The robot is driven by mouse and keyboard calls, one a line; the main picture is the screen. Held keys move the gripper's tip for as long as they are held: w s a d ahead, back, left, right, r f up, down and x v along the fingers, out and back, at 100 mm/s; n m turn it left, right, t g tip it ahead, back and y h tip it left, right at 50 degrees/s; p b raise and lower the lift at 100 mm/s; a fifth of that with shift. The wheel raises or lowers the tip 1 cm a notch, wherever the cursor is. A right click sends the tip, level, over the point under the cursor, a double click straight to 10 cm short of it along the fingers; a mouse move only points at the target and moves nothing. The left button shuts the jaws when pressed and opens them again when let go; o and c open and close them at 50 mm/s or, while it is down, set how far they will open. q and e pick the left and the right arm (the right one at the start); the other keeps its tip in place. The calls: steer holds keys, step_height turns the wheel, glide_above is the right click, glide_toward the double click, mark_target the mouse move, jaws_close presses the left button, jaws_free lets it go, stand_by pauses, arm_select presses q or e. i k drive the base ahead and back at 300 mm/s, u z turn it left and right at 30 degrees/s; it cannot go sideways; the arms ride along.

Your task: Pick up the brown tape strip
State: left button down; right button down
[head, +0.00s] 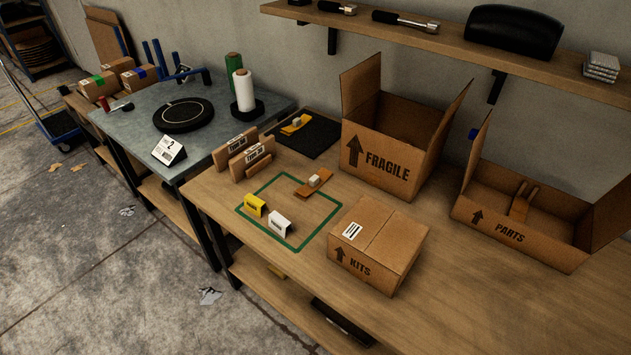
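A flat brown strip (303,193), which looks like the brown tape strip, lies on the wooden table inside a green square outline (248,217). A small pale block (314,180) sits on top of it near its middle. Neither of my grippers shows in the head view.
A black mat (318,138) holds a yellow strip (291,129).

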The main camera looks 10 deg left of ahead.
mark_target(305, 192)
steer(key=u, duration=2.15)
steer(key=i, duration=2.25)
steer(key=z, duration=3.2)
